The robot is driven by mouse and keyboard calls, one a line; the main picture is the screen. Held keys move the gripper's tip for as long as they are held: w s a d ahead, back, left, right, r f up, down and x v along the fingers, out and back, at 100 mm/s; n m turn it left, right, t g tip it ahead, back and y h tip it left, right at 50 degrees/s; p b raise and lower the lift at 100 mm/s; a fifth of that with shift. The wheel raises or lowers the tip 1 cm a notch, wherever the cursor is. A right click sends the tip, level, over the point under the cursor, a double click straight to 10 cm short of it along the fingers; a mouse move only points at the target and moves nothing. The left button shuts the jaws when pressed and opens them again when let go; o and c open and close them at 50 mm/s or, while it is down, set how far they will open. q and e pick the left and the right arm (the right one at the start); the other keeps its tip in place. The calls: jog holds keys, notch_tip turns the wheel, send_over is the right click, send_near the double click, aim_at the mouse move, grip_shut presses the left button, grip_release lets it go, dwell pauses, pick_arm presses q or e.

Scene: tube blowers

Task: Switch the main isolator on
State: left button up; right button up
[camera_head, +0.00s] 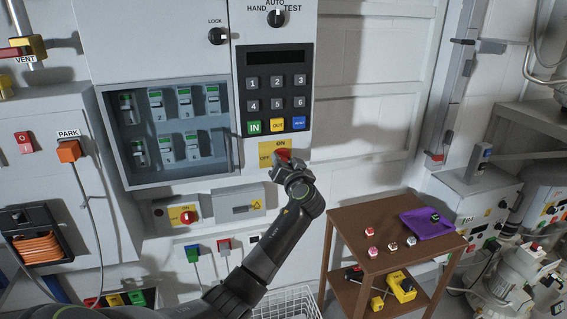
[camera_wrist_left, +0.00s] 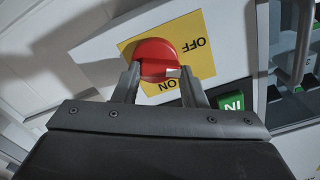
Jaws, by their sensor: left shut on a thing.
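The main isolator is a red rotary handle (camera_head: 283,156) on a yellow plate (camera_head: 266,155) marked ON and OFF, below the keypad on the grey cabinet. In the left wrist view the red handle (camera_wrist_left: 157,62) sits on the yellow plate (camera_wrist_left: 202,62), with OFF and ON lettering on it. My left gripper (camera_head: 287,168) is at the handle and partly covers it in the head view. In the left wrist view the left gripper's two fingers (camera_wrist_left: 158,85) are around the handle's grip and shut on it. My right gripper is not in view.
The keypad (camera_head: 276,92) with green IN, yellow and blue keys is just above the isolator. A smaller red switch (camera_head: 188,216) is lower left. A brown table (camera_head: 345,262) stands at lower right.

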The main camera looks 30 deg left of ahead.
pick_arm(q)
jog(key=m, duration=0.3)
jog(key=shift+w+r, duration=0.1)
jog(key=m+p, duration=0.1)
jog(key=m, duration=0.2)
jog(key=shift+d+m+p, duration=0.1)
jog(key=shift+m+p, duration=0.2)
jog(key=shift+p, duration=0.05)
jog(key=m+p, duration=0.1)
jog(key=m, duration=0.3)
jog(key=shift+w+d+p, duration=0.1)
jog(key=shift+w+p, duration=0.05)
jog(key=shift+p, duration=0.2)
jog(key=shift+m+p, duration=0.4)
jog(key=shift+m, duration=0.5)
jog(key=o, duration=1)
jog(key=shift+w, duration=0.1)
jog(key=shift+d, duration=0.1)
